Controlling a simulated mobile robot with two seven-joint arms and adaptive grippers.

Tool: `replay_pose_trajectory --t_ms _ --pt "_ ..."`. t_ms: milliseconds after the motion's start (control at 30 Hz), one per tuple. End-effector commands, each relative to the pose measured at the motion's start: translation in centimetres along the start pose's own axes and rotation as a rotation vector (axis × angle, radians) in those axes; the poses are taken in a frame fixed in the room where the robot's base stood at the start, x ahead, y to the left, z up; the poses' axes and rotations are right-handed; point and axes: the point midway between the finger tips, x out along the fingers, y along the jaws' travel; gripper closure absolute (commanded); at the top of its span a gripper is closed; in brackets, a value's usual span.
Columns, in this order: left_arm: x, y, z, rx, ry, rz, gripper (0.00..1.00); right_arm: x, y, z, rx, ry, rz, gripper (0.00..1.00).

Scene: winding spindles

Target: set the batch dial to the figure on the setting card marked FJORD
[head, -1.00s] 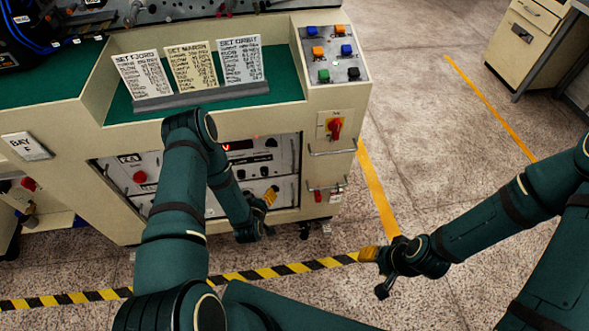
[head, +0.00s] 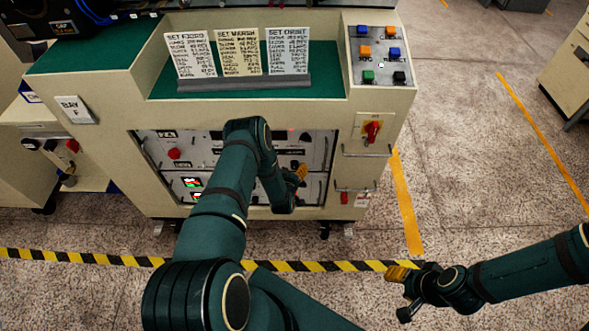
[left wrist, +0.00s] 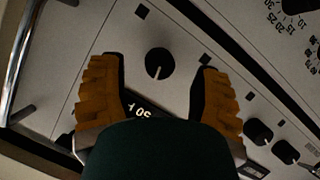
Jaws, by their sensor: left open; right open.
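The setting card marked FJORD (head: 192,54) is the leftmost of three cards standing on the console; its small figures are too blurred to read. My left gripper (head: 301,173) is in front of the console's lower instrument panel, partly hidden by its arm. In the left wrist view my left gripper (left wrist: 163,95) is open, with a black round knob (left wrist: 158,63) between and beyond its fingertips, apparently not touched. A dark label sits below the knob. A dial scale with printed figures (left wrist: 290,22) shows at the upper right. I cannot tell which is the batch dial. My right gripper (head: 398,283) is open and empty above the floor.
Two other cards (head: 238,52) (head: 288,51) share the dark holder (head: 245,83). A push-button box (head: 380,55) and a red rotary switch (head: 373,130) are at the right. A metal handle (left wrist: 22,60) borders the panel. Striped tape (head: 100,259) crosses the floor.

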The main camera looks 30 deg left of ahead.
Motion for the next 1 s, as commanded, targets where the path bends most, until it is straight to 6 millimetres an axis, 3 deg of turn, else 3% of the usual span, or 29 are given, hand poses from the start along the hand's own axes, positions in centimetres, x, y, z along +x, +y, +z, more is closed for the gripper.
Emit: replay_pose_trajectory --t_ms 200,567,700,767,1000 --pt "2.1 0.0 0.0 0.000 0.001 0.000 0.36 0.6 0.2 -0.1 0.000 0.003 0.000 0.53" --pt "2.5 0.0 0.0 0.000 -0.001 -0.001 0.35 0.6 0.2 -0.1 -0.001 0.004 0.000 0.53" --pt "2.4 0.0 0.0 0.000 -0.001 -0.001 0.84 0.6 0.2 -0.1 -0.001 0.004 0.000 0.53" --pt "2.4 0.0 0.0 0.000 -0.001 -0.001 1.00 0.6 0.2 -0.1 -0.001 0.004 0.000 0.53" --pt "2.4 0.0 0.0 0.001 -0.001 -0.001 1.00 0.6 0.2 -0.1 0.000 0.004 0.000 0.53"
